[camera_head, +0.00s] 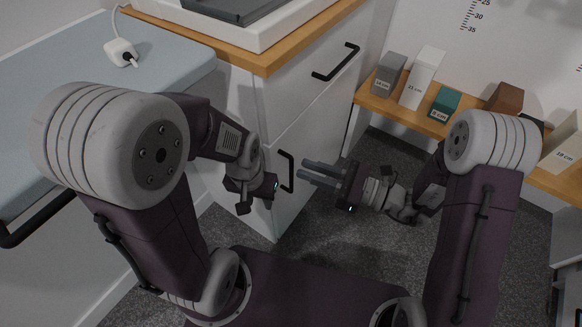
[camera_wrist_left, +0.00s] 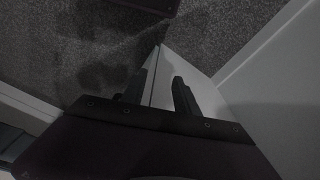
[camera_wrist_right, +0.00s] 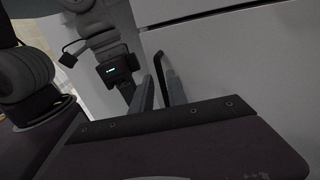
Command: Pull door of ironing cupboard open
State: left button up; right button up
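The white cupboard door (camera_head: 312,145) is under a drawer in the wood-topped cabinet and looks closed. Its black upright handle (camera_head: 288,158) is near the cabinet's corner. My right gripper (camera_head: 303,171) points left at the handle, with its fingers apart. In the right wrist view the handle (camera_wrist_right: 158,62) shows between and just beyond the fingertips (camera_wrist_right: 161,80); contact is not clear. My left gripper (camera_wrist_left: 158,88) is near the cabinet's corner, pointing down with fingers apart and nothing visibly held. Its fingers are hidden in the head view.
A drawer handle (camera_head: 337,62) is above the door. A pale blue padded top (camera_head: 60,95) with a plug (camera_head: 121,52) is at left. A low wooden shelf (camera_head: 405,113) with several labelled blocks stands at right. Dark carpet (camera_head: 330,225) is clear before the door.

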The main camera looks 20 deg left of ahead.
jog(key=a, duration=0.1)
jog(key=a+b, duration=0.1)
jog(key=a, duration=0.3)
jog(key=shift+w, duration=0.4)
grip_shut()
dwell(0.9)
